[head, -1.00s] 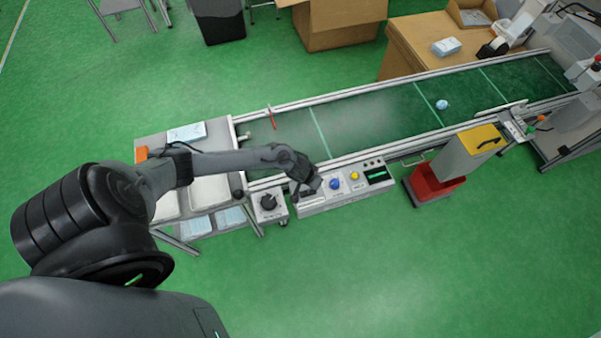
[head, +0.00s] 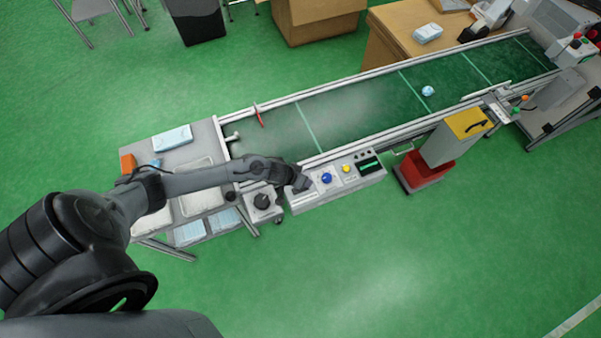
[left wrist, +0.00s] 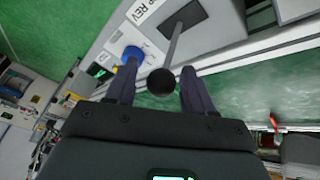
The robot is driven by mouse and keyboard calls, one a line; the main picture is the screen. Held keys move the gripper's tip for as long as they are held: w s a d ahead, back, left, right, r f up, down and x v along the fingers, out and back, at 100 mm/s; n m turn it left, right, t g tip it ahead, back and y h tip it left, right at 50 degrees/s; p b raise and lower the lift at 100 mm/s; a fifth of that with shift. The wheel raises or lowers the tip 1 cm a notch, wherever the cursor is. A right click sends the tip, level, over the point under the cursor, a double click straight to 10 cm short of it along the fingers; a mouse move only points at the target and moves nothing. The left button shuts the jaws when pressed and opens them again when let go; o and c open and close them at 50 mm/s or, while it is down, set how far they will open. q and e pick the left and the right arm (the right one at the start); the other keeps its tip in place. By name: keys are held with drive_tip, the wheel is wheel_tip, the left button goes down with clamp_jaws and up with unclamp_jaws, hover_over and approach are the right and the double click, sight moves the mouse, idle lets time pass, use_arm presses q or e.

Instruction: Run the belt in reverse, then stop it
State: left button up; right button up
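The conveyor belt (head: 360,110) is dark green with pale cross lines and carries a small pale blue item (head: 428,91). The control panel (head: 310,197) at its near side has a blue button (head: 326,178), a yellow button (head: 346,169) and a lit display (head: 369,165). My left gripper (head: 300,183) is over the panel's left end, hiding the lever there. In the left wrist view, the lever's black ball knob (left wrist: 160,82) sits between my open fingers, with a gap on both sides. A "REV" label (left wrist: 143,14) is beside the lever slot. My right gripper is not in view.
A box with a black rotary knob (head: 262,201) stands just left of the panel. A side table (head: 205,140) with mask packs is at the belt's left end. Green floor in front is clear.

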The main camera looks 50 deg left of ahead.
use_arm(q)
drive_tip(key=shift+r, duration=0.1)
drive_tip(key=d+p+v, duration=0.1)
drive_tip(key=p+v, duration=0.2)
drive_tip(key=v, duration=0.7)
drive_tip(key=shift+s+a+r, duration=0.2)
drive_tip(key=shift+a+r, duration=0.1)
drive_tip(key=shift+a, duration=0.2)
